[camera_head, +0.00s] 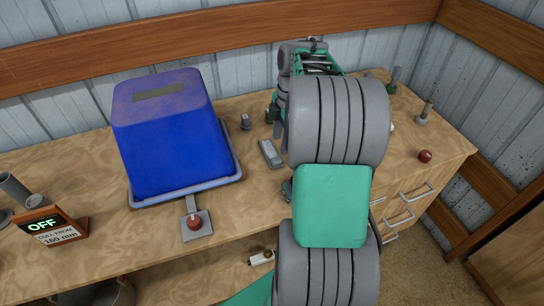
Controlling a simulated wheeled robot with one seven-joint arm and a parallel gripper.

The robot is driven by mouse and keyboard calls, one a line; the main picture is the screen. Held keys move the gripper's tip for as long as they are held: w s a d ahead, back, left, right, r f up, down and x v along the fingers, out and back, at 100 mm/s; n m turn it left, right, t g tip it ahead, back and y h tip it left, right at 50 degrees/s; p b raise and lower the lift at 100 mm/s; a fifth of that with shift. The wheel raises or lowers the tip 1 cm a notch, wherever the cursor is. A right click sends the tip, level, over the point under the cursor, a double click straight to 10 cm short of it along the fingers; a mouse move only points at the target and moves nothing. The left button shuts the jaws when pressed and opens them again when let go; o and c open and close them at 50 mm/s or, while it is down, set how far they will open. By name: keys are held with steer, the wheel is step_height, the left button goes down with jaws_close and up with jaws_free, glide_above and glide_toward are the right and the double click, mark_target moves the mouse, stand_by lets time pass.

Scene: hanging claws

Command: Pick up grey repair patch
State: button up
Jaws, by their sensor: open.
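A small grey flat block (270,153), which looks like the grey repair patch, lies on the wooden workbench just left of my arm. My arm rises from the bottom and covers the middle right of the bench. My gripper (276,117) shows only in part at the arm's left edge, a little beyond the block. It is open and apart from the block. Most of the gripper is hidden behind my arm, so its exact height over the bench cannot be told.
A large blue box (165,135) stands left of the block. A red knob on a grey plate (194,224) sits before it. A small grey piece (246,122) stands behind the block. A sign reading OFF (48,228) is at left, a red ball (425,156) at right.

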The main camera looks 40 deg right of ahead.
mark_target(276, 159)
steer(key=f, duration=0.2)
steer(key=f+p, duration=0.1)
steer(key=f, duration=0.2)
steer(key=a+f+p, duration=0.1)
steer(key=f, duration=0.1)
steer(key=shift+w+f, duration=0.25)
steer(key=shift+f, duration=0.05)
jaws_close()
